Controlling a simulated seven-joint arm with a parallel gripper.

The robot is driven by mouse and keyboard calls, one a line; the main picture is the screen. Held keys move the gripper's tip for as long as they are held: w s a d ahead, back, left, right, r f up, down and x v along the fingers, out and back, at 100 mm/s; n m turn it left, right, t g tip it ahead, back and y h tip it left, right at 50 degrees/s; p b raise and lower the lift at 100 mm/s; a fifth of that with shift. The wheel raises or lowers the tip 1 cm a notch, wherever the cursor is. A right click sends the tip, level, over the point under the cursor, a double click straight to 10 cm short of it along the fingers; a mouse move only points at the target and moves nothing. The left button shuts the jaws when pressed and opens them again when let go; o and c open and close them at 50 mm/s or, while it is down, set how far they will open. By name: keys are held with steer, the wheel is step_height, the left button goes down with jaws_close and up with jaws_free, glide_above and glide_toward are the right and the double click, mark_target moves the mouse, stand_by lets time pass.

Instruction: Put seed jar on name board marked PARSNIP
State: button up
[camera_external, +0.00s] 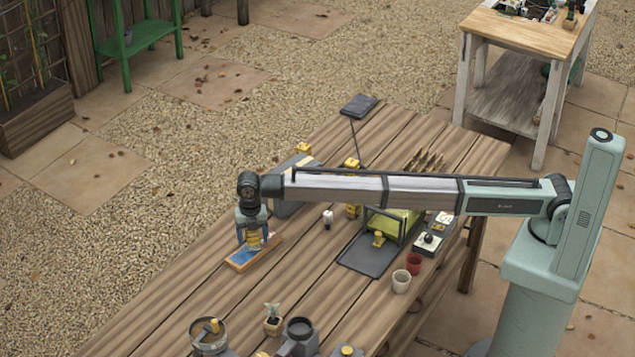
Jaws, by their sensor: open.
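My gripper (253,243) points down over the left-middle part of the wooden table, its fingers apart. A small yellowish banded thing (254,239), which may be the seed jar, stands between the fingers and is partly hidden by them. I cannot tell if the fingers touch it. Beneath it lies a small blue panel with an orange-brown wooden rim (238,266), flat on the table. It may be a name board, but no lettering is readable, so I cannot tell which one is marked PARSNIP. The yellowish thing appears to rest on or just above the panel's right end.
A dark tray (370,262) lies right of my gripper, with a yellow-topped piece (378,239) on it. A red cup (414,263) and a white cup (401,281) stand near the right edge. A potted plant (273,324) is in front.

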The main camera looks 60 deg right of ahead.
step_height(320, 180, up, 12)
steer(key=shift+f, duration=0.25)
steer(key=shift+o, duration=0.3)
